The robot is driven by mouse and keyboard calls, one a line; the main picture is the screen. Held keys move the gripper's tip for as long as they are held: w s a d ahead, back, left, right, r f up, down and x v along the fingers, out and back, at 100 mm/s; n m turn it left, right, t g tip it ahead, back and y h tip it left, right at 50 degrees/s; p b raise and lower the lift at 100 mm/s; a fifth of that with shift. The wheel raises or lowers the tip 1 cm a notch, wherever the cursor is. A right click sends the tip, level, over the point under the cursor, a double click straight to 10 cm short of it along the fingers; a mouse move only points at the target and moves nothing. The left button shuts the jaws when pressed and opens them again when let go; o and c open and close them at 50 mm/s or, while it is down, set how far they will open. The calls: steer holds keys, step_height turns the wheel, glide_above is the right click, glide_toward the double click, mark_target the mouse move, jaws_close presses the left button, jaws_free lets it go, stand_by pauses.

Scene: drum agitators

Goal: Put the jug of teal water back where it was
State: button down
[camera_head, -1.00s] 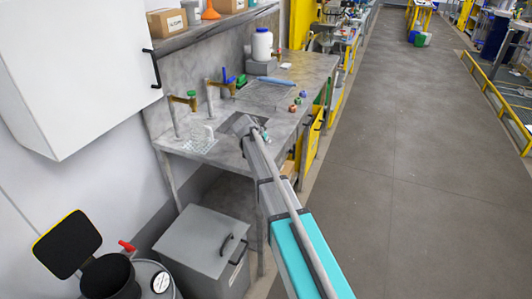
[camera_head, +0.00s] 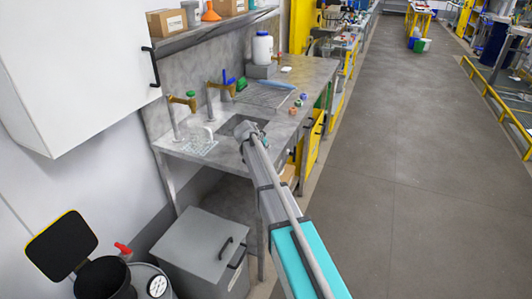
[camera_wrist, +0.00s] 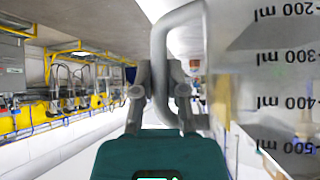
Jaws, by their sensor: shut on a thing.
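The jug (camera_wrist: 285,75) is large and clear, with dark millilitre marks that appear upside down, at the right of the wrist view. It is cut off by the frame edge, and I see no teal water in the part that shows. My gripper (camera_wrist: 161,85) is shut on its grey, looped handle (camera_wrist: 160,45). In the head view my gripper (camera_head: 246,130) is over the counter by the sink (camera_head: 230,125).
Brass taps (camera_head: 187,102) stand behind. A white container (camera_head: 262,47) and small coloured pieces (camera_head: 298,103) are further back.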

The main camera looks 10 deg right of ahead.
steer(key=shift+f+b, duration=0.35)
steer(key=shift+f, duration=0.3)
steer(key=shift+f, duration=0.15)
steer(key=c, duration=0.7)
jaws_free()
steer(key=shift+p+v, duration=0.65)
steer(key=shift+v, duration=0.25)
steer(key=p+v, duration=0.7)
steer(key=v, duration=0.3)
steer(key=shift+a, duration=0.1)
